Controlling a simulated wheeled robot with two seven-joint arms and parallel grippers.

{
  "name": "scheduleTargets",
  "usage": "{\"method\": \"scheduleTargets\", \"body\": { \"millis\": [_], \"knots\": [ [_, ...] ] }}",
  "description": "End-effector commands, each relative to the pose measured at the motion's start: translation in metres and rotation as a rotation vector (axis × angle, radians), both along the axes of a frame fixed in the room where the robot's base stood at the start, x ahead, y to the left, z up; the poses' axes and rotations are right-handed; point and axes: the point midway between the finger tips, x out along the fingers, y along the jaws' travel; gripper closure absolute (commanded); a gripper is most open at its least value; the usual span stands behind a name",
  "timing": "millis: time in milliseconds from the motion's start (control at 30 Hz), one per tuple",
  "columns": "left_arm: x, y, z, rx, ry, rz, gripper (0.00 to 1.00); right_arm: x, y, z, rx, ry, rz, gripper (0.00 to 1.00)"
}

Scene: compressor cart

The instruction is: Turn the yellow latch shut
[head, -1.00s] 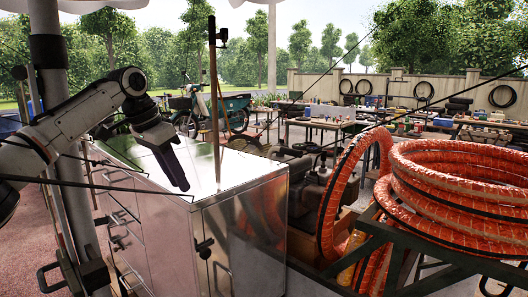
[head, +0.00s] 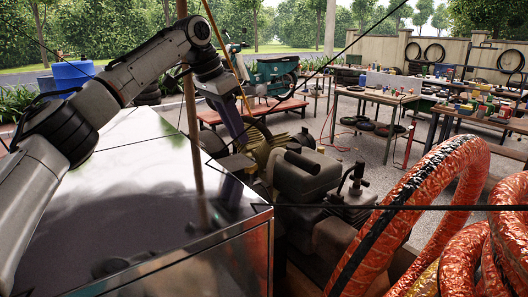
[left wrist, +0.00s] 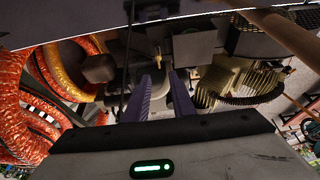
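My left gripper (head: 240,130) reaches down past the far side of the metal cabinet, beside the dark compressor machinery (head: 310,180). In the left wrist view its two purple-grey fingers (left wrist: 161,96) are apart with nothing clearly between them. They point at the machinery, where small fittings and a dark cable show beyond the tips. No latch is clearly visible in the head view. My right gripper is not in view.
The shiny metal cabinet (head: 130,200) fills the lower left, with a thin upright pole (head: 192,130) near it. Orange wrapped hose coils (head: 400,220) stand at the right. Workbenches (head: 385,97) and a paved floor lie behind.

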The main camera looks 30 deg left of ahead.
Motion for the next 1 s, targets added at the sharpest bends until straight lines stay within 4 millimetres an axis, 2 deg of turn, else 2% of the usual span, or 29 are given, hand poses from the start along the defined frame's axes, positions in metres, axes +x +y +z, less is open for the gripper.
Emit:
{"method": "scheduleTargets", "body": {
  "millis": [233, 500, 700, 967, 1000],
  "knots": [
    [0.012, -0.005, -0.036, 0.002, 0.005, 0.001, 0.77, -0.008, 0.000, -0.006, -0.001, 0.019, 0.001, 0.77],
    [0.029, -0.012, -0.078, 0.001, 0.004, -0.001, 0.77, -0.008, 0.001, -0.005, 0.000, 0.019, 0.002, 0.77],
    [0.034, -0.015, -0.091, 0.001, 0.001, -0.001, 0.77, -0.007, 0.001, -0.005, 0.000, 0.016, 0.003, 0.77],
    [0.035, -0.015, -0.093, 0.000, 0.001, 0.000, 0.77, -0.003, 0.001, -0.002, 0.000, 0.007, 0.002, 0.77],
    [0.035, -0.015, -0.093, 0.000, 0.001, 0.000, 0.81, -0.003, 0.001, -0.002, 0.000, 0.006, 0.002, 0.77]
  ]
}}
